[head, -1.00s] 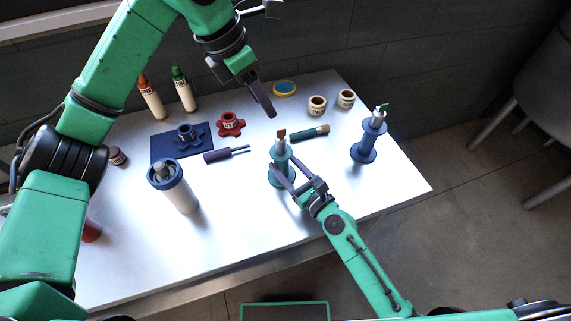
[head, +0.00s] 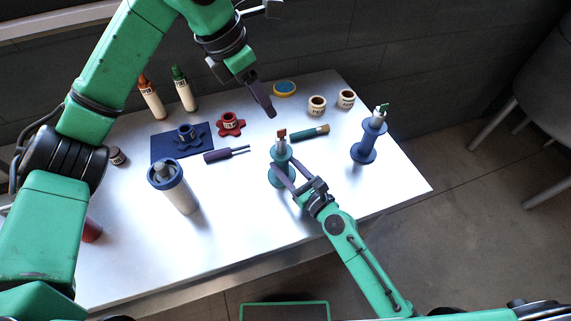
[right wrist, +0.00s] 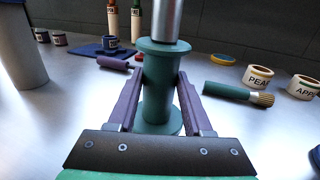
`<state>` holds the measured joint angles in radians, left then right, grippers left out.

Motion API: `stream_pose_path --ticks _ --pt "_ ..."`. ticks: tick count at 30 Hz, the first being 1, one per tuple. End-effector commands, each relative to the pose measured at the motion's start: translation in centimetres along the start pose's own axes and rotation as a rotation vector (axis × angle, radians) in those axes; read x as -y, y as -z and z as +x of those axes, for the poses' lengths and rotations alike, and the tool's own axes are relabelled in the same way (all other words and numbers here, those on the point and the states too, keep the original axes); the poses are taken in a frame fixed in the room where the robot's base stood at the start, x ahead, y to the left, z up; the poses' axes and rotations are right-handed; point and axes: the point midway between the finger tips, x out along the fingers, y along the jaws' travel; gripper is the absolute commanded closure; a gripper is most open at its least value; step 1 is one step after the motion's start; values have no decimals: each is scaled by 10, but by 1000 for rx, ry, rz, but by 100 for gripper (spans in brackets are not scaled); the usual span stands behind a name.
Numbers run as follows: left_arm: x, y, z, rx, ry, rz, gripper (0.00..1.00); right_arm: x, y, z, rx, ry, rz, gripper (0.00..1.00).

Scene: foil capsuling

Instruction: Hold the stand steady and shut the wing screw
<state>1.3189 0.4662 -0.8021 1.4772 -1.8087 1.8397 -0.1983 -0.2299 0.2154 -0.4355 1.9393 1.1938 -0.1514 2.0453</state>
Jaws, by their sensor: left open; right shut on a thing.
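The teal spool-shaped stand (head: 284,178) stands upright near the middle of the table, with a silver post and a small orange-brown wing screw (head: 281,133) on top. My right gripper (head: 283,167) is shut on the stand's narrow middle. The right wrist view shows its fingers on both sides of the stand (right wrist: 158,85); the screw is out of that frame. My left gripper (head: 270,110) is open and empty, above the table's far side, up and left of the screw. A similar blue stand (head: 364,146) with a green wing screw (head: 384,107) stands to the right.
A purple-handled tool (head: 218,155) and a green brush (head: 310,132) lie close to the teal stand. A white canister (head: 178,192), a blue mat (head: 168,147) and a red flower-shaped holder (head: 230,127) are to the left. The front right tabletop is clear.

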Motion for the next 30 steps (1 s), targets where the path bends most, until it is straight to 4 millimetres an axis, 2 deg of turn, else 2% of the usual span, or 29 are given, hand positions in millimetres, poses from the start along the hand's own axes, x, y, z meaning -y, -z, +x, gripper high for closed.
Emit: stream_pose_path --ticks 7,9,13,16,20,27,30 --pt "0 0 0 0 0 0 50 0 0 0 0 0 0 100" --pt "-1 0 -2 2 2 9 62 0 0 0 0 0 0 100" --pt "-6 3 -20 33 28 121 62 0 0 0 -1 0 0 100" --pt "-6 3 -19 42 39 155 62 0 0 0 -1 0 0 100" --pt "-4 2 2 40 42 154 62 0 0 0 0 0 0 100" --pt "-1 0 63 41 43 153 62 0 0 0 -1 0 0 100" --pt "-1 -1 82 41 42 151 62 0 0 0 -1 1 0 100"
